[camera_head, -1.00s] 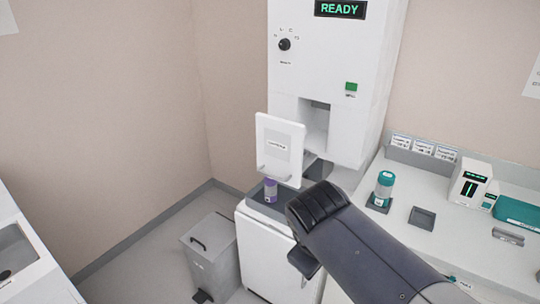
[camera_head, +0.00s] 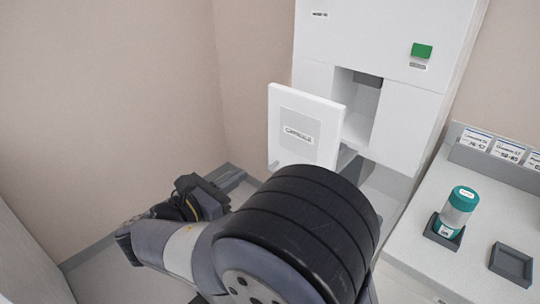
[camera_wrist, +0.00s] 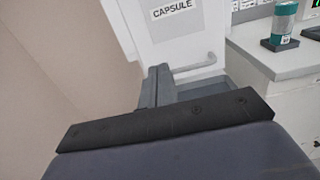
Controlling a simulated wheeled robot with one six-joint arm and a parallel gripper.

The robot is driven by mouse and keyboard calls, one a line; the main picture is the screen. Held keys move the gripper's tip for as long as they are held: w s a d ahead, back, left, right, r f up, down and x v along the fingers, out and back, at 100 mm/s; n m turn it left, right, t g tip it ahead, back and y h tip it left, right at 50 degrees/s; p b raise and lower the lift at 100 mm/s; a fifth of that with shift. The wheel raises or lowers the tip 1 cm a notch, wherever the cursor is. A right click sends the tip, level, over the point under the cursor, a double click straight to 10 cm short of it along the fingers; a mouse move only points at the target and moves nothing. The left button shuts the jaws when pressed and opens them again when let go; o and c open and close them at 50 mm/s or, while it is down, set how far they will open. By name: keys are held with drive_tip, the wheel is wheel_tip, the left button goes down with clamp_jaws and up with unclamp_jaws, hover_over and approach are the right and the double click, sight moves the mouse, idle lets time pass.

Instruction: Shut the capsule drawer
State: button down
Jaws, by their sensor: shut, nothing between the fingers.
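The capsule drawer (camera_head: 303,128) is a white upright front panel with a CAPSULE label. It stands out from the white machine, with a gap between it and the open recess behind. The same drawer front shows in the wrist view (camera_wrist: 190,42), with a pale bar handle (camera_wrist: 195,70) low on it. My gripper (camera_wrist: 157,76) is shut and empty, its grey fingers pointing at the lower part of the drawer front. I cannot tell whether the fingertips touch it. In the head view my arm covers the area below the panel.
The white machine (camera_head: 385,50) with a green button rises behind the drawer. To the right, a counter (camera_head: 420,255) carries a teal-capped canister (camera_head: 457,212) in a dark holder and an empty dark tray (camera_head: 511,263). A bare wall is at left.

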sight(286, 145)
drive_tip(key=p+x, duration=0.1)
drive_tip(key=x, duration=1.2)
drive_tip(key=shift+s+r, duration=0.1)
drive_tip(key=shift+w+d, duration=0.25)
drive_tip(key=shift+w, duration=0.1)
drive_tip(key=p+x, duration=0.1)
drive_tip(key=x, duration=2.4)
drive_tip(key=shift+d+r, duration=0.15)
drive_tip(key=shift+r, duration=0.15)
